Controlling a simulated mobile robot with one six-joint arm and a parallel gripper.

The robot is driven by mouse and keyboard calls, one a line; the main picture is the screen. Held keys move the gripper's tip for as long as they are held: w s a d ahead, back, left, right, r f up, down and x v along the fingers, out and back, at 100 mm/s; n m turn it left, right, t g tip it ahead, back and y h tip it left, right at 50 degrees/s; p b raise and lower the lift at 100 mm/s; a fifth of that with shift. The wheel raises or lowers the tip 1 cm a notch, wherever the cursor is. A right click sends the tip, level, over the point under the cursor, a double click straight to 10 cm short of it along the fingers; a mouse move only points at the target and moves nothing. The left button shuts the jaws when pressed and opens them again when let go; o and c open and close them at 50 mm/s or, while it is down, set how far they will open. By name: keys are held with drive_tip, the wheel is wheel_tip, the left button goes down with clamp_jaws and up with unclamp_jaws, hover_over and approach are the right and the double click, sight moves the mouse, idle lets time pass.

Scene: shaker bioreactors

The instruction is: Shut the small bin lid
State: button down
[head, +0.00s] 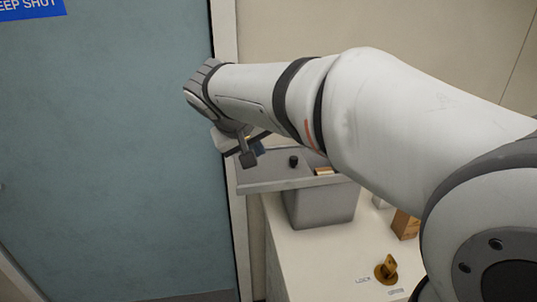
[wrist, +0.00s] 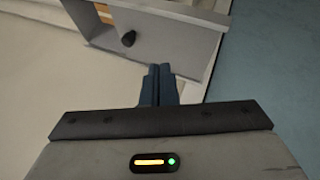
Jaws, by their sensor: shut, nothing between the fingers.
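The small grey bin (head: 318,208) stands on a pale counter. A flat grey lid-like panel with a raised rim (head: 270,184) lies across its top and juts out to the left. A black knob (head: 293,161) stands on the panel. In the wrist view the panel (wrist: 165,50) and knob (wrist: 128,39) show near the top. My gripper (head: 259,148) is partly hidden beside the panel's left end. In the wrist view its dark blue fingers (wrist: 160,70) are together and empty, close to the panel's rim; contact is unclear.
A copper-coloured piece (head: 324,171) shows by the panel. A brown block (head: 405,224) and a brass-coloured knob-like fitting (head: 386,269) are on the counter (head: 320,262) to the right. A blue-green door (head: 110,150) stands left. My arm hides much of the back right.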

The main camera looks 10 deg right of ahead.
approach(287, 166)
drive_tip(key=a+f, duration=0.1)
drive_tip(key=f, duration=0.1)
drive_tip(key=w+a+f+p, duration=0.1)
drive_tip(key=shift+w+f, duration=0.15)
drive_tip(key=shift+f, duration=0.25)
drive_tip(key=d, duration=0.1)
drive_tip(key=d+p, duration=0.1)
drive_tip(key=d, duration=0.1)
drive_tip(key=shift+w, duration=0.4)
drive_tip(key=shift+w+d+f, duration=0.1)
drive_tip(key=shift+w+d, duration=0.1)
drive_tip(key=shift+d, duration=0.15)
